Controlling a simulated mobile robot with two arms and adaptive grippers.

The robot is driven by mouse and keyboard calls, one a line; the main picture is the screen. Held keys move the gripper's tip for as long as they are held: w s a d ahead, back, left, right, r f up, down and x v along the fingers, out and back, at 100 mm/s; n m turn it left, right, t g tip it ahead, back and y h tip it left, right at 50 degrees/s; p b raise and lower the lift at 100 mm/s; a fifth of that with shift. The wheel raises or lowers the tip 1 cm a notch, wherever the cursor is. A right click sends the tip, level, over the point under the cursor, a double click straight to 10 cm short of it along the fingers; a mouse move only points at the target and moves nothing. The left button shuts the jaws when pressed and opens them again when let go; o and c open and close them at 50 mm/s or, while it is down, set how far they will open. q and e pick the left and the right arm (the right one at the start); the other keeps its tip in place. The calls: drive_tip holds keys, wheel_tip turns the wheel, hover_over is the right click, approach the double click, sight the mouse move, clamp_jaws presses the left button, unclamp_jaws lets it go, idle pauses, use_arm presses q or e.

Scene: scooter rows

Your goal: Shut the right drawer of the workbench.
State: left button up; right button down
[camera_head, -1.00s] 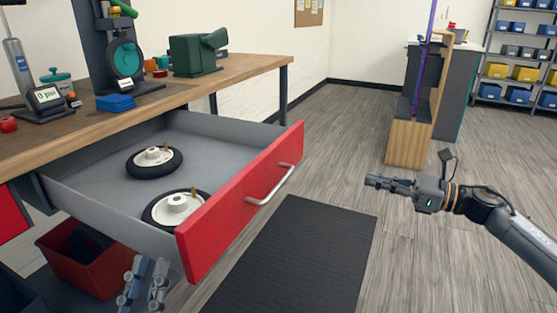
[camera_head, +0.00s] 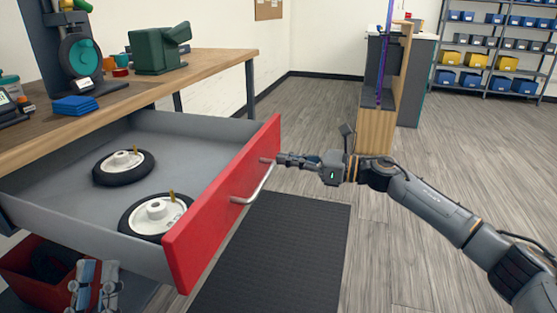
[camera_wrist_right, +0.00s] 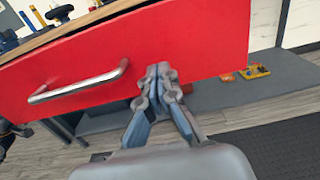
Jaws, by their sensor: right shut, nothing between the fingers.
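The right drawer (camera_head: 222,208) of the workbench (camera_head: 205,68) is pulled far out, with a red front and a silver bar handle (camera_head: 254,190). Two small wheels with black tyres, a farther one (camera_head: 124,167) and a nearer one (camera_head: 156,215), lie inside it. My right gripper (camera_head: 272,160) is shut and empty, its tips at the outer face of the red front, near the handle's far end. In the right wrist view the fingertips (camera_wrist_right: 161,74) are beside the handle (camera_wrist_right: 80,87), not around it; contact is hard to tell. My left gripper (camera_head: 94,280) is open and empty, low beside the drawer.
A red bin (camera_head: 30,268) stands under the drawer. A blue box (camera_head: 75,105) and a green machine (camera_head: 160,50) stand on the bench top. A dark mat (camera_head: 275,255) lies on the floor before the drawer. Floor to the right is clear up to a wooden-sided unit (camera_head: 376,130).

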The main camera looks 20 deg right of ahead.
use_arm(q)
drive_tip(key=shift+s+r+t+h, duration=0.3)
drive_tip(key=shift+s+r+t, duration=0.1)
drive_tip(key=shift+s+r, duration=0.15)
use_arm(e)
drive_tip(key=shift+x, duration=1.2)
